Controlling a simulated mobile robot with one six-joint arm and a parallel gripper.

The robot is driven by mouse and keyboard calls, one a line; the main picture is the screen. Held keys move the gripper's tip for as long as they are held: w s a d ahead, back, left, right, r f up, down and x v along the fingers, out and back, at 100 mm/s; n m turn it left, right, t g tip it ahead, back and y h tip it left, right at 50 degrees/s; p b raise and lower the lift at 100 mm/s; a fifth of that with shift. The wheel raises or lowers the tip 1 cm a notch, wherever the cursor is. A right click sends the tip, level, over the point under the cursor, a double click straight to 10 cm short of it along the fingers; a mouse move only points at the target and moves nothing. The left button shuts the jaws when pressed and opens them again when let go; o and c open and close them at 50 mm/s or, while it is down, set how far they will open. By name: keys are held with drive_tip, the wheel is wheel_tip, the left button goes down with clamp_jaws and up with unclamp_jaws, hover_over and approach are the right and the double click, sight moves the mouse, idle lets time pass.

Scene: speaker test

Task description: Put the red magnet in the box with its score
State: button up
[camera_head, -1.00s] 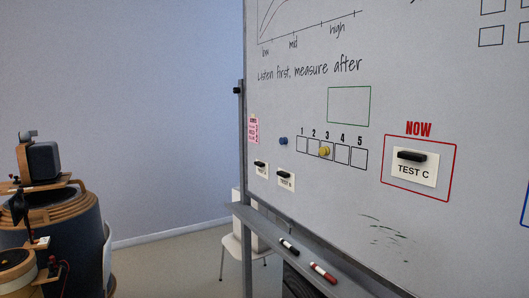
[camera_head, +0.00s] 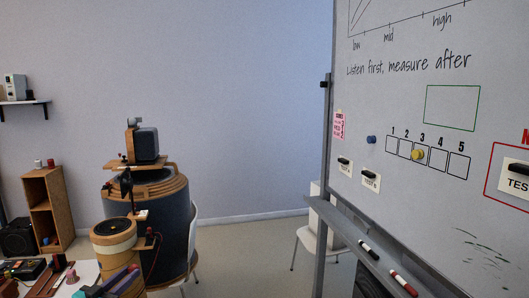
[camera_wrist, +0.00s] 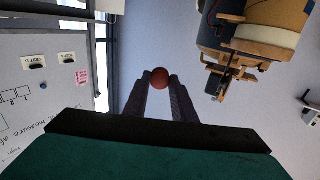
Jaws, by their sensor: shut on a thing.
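My gripper (camera_wrist: 160,84) is shut on the round red magnet (camera_wrist: 160,76) in the wrist view, held in the air away from the whiteboard. The whiteboard (camera_head: 400,105) stands at the right of the head view. Its row of boxes (camera_head: 438,158) is numbered 1 to 5. A yellow magnet (camera_head: 417,155) sits in box 3; the other boxes look empty. A blue magnet (camera_head: 371,140) is left of the row. The wrist view shows part of the board (camera_wrist: 40,90) at left, turned over. No score for the red magnet is readable.
A pink note (camera_head: 339,125) and two test cards (camera_head: 371,181) hang left of the boxes. The red NOW frame is cut off at right. Two markers (camera_head: 370,250) lie on the board's tray. Speakers on a large drum (camera_head: 150,225) and a cluttered table (camera_head: 65,290) fill the left.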

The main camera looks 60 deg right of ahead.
drive_tip(key=s+d+r+m+g+p, duration=0.1)
drive_tip(key=s+d+r+m+g, duration=0.15)
drive_tip(key=s+d+r, duration=0.65)
drive_tip(key=s+d+r+m+g+p, duration=0.1)
drive_tip(key=s+d+r+m+g, duration=0.2)
drive_tip(key=d, duration=1.2)
drive_tip(key=s+d+r+m+g+p, duration=0.1)
drive_tip(key=s+d+r+g, duration=0.4)
drive_tip(key=d, duration=0.7)
drive_tip(key=s+d+r+m+g+y, duration=0.1)
drive_tip(key=s+d+r, duration=0.5)
drive_tip(key=s, duration=0.6)
drive_tip(key=s+d+r+m+g+y+p, duration=0.1)
drive_tip(key=s+d+r+m+g+y, duration=0.1)
drive_tip(key=s+d+r, duration=0.5)
drive_tip(key=s+d+r+m+g+y+p, duration=0.1)
drive_tip(key=s+d+r, duration=0.5)
drive_tip(key=s, duration=1.3)
drive_tip(key=m+g+y, duration=0.1)
drive_tip(key=m+g, duration=0.1)
drive_tip(key=g, duration=0.1)
drive_tip(key=shift+s+d+r, duration=0.2)
drive_tip(key=shift+s+d, duration=0.05)
drive_tip(key=shift+s+d, duration=0.1)
drive_tip(key=shift+p+x, duration=0.75)
drive_tip(key=shift+x, duration=2.95)
